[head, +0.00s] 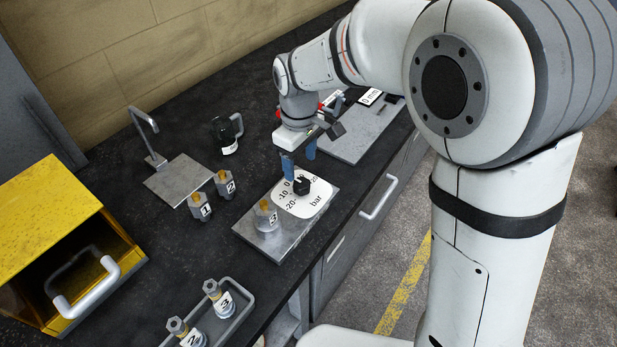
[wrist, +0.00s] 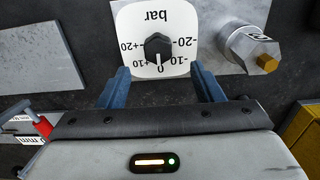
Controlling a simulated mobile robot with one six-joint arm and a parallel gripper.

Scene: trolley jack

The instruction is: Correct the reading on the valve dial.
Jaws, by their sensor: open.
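The valve dial (head: 318,193) is a white plate marked in bar, with a black knob (head: 301,186) at its middle. It lies on a grey metal plate (head: 250,234) on the bench. In the wrist view the dial (wrist: 180,66) appears upside down, its scale running from -20 through 0 to +20. The knob (wrist: 157,46) seems to point at or near 0; its exact reading is too small to tell. My gripper (head: 298,158) is open above the dial's far edge. Its blue fingers (wrist: 163,87) are apart, with nothing between them, short of the knob.
A numbered hex fitting with a brass top (head: 265,215) stands beside the dial. Two numbered fittings (head: 213,194) stand further left. A grey tray (head: 243,317) holds two more.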

